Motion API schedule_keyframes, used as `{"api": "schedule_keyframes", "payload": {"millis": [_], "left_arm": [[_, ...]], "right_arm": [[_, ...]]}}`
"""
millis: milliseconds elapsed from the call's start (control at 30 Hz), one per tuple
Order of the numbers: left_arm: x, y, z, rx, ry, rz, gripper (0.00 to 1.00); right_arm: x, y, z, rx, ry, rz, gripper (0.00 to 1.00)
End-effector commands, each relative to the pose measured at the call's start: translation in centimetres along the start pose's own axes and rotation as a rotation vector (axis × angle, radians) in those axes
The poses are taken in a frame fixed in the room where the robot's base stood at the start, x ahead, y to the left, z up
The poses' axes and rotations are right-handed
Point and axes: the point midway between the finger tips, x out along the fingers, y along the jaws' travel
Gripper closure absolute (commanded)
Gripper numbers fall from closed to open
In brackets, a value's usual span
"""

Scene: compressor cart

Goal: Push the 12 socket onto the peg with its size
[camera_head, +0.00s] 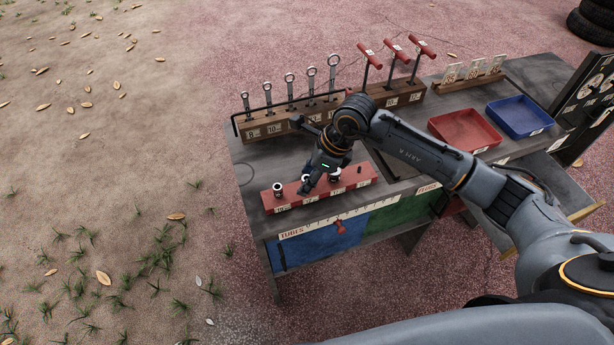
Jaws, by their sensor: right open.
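A red socket rail (350,183) lies along the front of the cart top, with small number labels too small to read surely. A dark socket with a light rim (278,190) stands at its left end. Another socket (335,175) stands right of the middle, partly behind my gripper. A short dark peg (359,169) shows bare near the right end. My right gripper (306,186) is open and low over the left-middle of the rail; a pale socket-like piece shows beside its fingertips. I cannot tell which socket is the 12, or whether the fingers touch it. My left gripper is out of view.
A wooden rack with several wrenches (262,129) stands behind. Red T-handled tools (396,50) stand in another block. A red tray (466,130) and blue tray (519,116) lie to the right. My right arm crosses above the cart. The top's left front (250,175) is clear.

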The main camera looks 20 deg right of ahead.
Motion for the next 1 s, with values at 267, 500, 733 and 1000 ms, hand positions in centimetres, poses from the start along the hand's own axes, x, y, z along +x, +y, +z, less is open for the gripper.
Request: {"api": "schedule_keyframes", "payload": {"millis": [267,500,733,1000], "left_arm": [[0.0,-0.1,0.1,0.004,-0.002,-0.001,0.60],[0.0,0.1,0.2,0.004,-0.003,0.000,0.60],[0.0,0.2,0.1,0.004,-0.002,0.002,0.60],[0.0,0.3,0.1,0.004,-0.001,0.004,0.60]], "right_arm": [[-4.2,-0.1,0.0,-0.001,-0.003,-0.005,0.51],[-6.9,-0.1,0.0,0.000,-0.002,-0.002,0.51],[-7.5,0.0,0.0,0.000,-0.002,-0.001,0.51],[-7.5,0.0,0.0,0.000,-0.002,-0.001,0.51]]}}
